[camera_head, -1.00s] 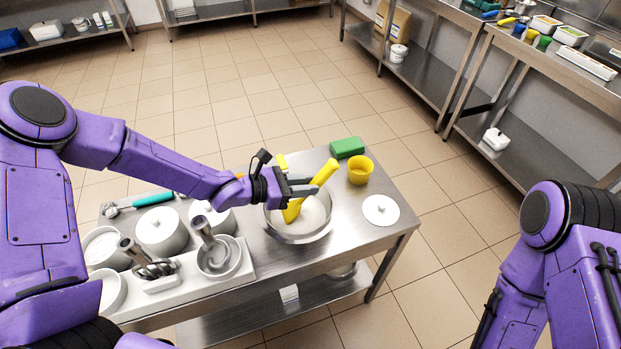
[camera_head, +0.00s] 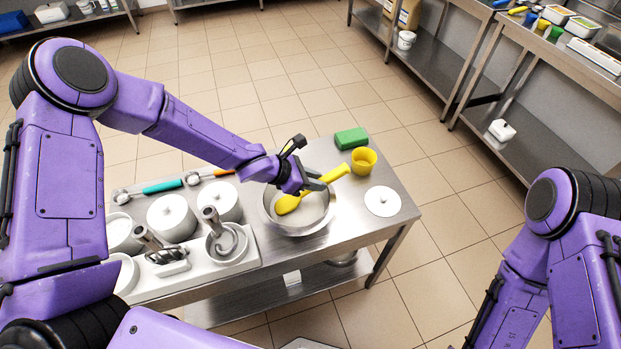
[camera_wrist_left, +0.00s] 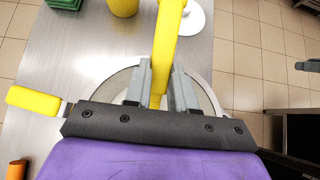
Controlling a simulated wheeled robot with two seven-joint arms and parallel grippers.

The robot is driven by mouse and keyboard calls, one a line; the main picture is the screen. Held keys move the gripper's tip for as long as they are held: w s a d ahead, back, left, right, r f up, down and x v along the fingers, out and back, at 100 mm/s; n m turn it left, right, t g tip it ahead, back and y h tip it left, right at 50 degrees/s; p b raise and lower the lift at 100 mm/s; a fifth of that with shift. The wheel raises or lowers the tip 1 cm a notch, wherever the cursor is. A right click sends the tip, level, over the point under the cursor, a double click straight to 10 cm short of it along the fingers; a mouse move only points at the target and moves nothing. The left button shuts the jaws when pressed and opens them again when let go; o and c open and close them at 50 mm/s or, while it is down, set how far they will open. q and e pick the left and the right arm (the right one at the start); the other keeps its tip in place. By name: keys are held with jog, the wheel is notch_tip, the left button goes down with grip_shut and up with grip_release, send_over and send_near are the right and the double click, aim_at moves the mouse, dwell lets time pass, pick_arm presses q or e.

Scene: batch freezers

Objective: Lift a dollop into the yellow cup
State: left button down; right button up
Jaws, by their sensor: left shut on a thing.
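The yellow cup (camera_head: 363,161) stands upright on the steel table, near its back right corner; its lower part shows at the top of the left wrist view (camera_wrist_left: 124,6). A yellow spoon or spatula (camera_head: 333,174) is held in my left gripper (camera_head: 314,186), which is shut on it. It slants over the steel bowl (camera_head: 328,218), its broad end low at the left and its handle end up toward the cup. In the left wrist view the yellow tool (camera_wrist_left: 166,45) runs between the fingers. Whether it carries a dollop I cannot tell. My right gripper is out of view.
A green block (camera_head: 351,138) lies behind the cup, and a white lid (camera_head: 382,201) lies right of the bowl. A white tray (camera_head: 240,264) with lidded pots and mixing tools fills the left side. Scoops with teal (camera_head: 163,186) and orange handles lie at the back left.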

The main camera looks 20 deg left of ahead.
aim_at(340, 170)
pick_arm(q)
jog(key=shift+w+d+r+p, duration=0.1)
jog(key=shift+d+r+p, duration=0.1)
jog(key=shift+r+p, duration=1.25)
jog(key=shift+w+d+r+p, duration=0.15)
jog(key=shift+r+p, duration=0.6)
jog(key=shift+r, duration=1.25)
jog(key=shift+d+y, duration=0.25)
jog(key=shift+y, duration=0.05)
jog(key=shift+w+d+g, duration=0.15)
jog(key=shift+w+g, duration=0.1)
jog(key=shift+g, duration=0.05)
jog(key=shift+w+d+f+g+y, duration=0.1)
jog(key=shift+w+d+g+y, duration=0.2)
jog(key=shift+d+y, duration=0.2)
jog(key=shift+w+d+g+y, duration=0.2)
jog(key=shift+d+g+y, duration=0.15)
jog(key=shift+y, duration=0.25)
jog(key=shift+w+d, duration=0.1)
